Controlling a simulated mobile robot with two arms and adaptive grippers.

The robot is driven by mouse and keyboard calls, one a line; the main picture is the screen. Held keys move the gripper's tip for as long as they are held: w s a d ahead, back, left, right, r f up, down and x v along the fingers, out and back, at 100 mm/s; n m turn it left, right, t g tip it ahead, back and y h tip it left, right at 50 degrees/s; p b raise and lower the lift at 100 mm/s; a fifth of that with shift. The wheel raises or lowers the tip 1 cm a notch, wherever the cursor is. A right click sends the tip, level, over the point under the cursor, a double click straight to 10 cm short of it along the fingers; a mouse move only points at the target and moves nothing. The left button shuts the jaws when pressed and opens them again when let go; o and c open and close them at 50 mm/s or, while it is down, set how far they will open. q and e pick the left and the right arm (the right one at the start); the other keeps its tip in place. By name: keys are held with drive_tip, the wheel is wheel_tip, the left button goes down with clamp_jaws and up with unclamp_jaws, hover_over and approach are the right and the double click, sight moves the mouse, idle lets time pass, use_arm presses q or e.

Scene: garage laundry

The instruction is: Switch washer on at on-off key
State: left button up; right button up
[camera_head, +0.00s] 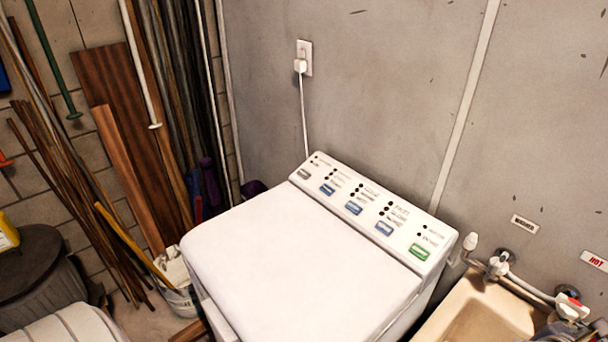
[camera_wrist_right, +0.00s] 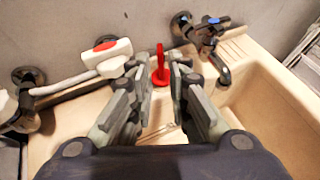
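The white washer (camera_head: 290,270) stands against the grey wall in the head view, its lid shut. Its sloped control panel (camera_head: 340,187) carries a grey key (camera_head: 304,174) at the left end, several blue keys (camera_head: 353,208) in the middle and a green key (camera_head: 420,251) at the right end. The labels are too small to read, so I cannot tell which is the on-off key. My right gripper (camera_wrist_right: 161,72) is open over the sink in the right wrist view, away from the panel. A red upright piece shows between its fingers; I cannot tell whether they touch it. My left gripper is not in view.
A beige sink (camera_head: 485,308) with taps and a white hose stands right of the washer. A bucket (camera_head: 178,292), leaning planks and poles (camera_head: 130,150) crowd the left. A plug (camera_head: 300,65) and its cord are on the wall behind. The washer top is clear.

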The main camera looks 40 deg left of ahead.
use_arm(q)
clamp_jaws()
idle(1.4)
